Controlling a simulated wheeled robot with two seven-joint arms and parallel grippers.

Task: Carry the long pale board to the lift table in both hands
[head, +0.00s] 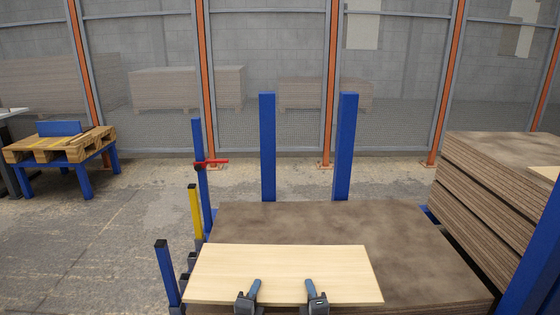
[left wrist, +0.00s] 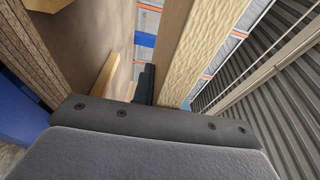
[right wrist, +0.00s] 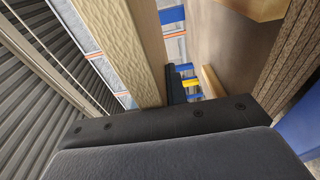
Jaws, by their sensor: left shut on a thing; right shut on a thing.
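The long pale board (head: 280,265) lies crosswise in front of me in the head view, flat and above the near part of a broad brown sheet surface (head: 330,222). My left gripper (head: 249,293) and my right gripper (head: 315,293) are both shut on its near edge, close together around its middle. In the left wrist view the board (left wrist: 188,55) stands out from the jaw. It also shows in the right wrist view (right wrist: 138,45). The brown surface has blue posts around it; I cannot tell for sure whether it is the lift table. Any gap beneath the board is hidden.
Two tall blue posts (head: 267,145) stand behind the brown surface. Blue and yellow posts (head: 195,212) line its left side. A high stack of brown sheets (head: 490,175) stands right. A blue-legged table with a pallet (head: 62,146) is far left. Floor between is clear.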

